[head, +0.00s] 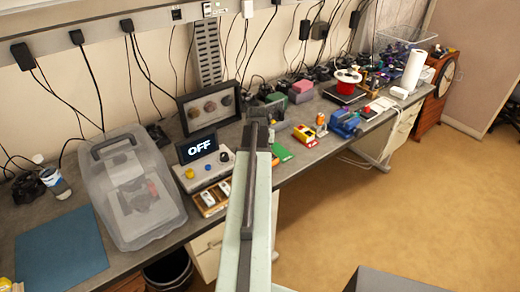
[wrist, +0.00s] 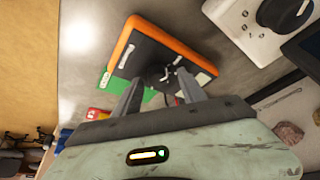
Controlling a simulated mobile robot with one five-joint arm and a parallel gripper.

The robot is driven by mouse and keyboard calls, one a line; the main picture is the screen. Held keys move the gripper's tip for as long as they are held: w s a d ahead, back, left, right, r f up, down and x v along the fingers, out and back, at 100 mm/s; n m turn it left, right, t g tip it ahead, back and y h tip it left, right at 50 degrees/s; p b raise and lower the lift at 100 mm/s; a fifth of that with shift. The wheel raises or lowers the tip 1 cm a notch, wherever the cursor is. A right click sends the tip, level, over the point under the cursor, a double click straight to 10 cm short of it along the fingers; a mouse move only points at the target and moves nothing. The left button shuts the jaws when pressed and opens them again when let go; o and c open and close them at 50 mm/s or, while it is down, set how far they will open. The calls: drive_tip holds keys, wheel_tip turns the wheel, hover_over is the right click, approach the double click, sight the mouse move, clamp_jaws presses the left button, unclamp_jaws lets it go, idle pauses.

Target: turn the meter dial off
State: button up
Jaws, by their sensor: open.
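A dark-faced device with an orange rim (wrist: 140,52), which looks like the meter, lies on the bench in the wrist view. A small grey raised part, possibly its dial (wrist: 170,73), shows near the middle of its face. My gripper (wrist: 160,78) is open, its two fingers apart over the lower part of the face, with the grey part between and just beyond the tips. Contact cannot be judged. In the head view my arm covers this spot, and the meter cannot be made out.
A console (head: 205,168) with an "OFF" screen (head: 200,148) stands left of my arm; its black knob (wrist: 285,12) shows in the wrist view. A framed set of stones (head: 209,107) is behind. A green board (head: 281,153) and red-yellow box (head: 305,134) are to the right.

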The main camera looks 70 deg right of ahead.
drive_tip(key=p+v, duration=0.6)
drive_tip(key=v, duration=0.1)
drive_tip(key=shift+r+p, duration=0.25)
drive_tip(key=shift+p, duration=0.05)
drive_tip(key=shift+a, duration=0.15)
drive_tip(key=shift+s, duration=0.1)
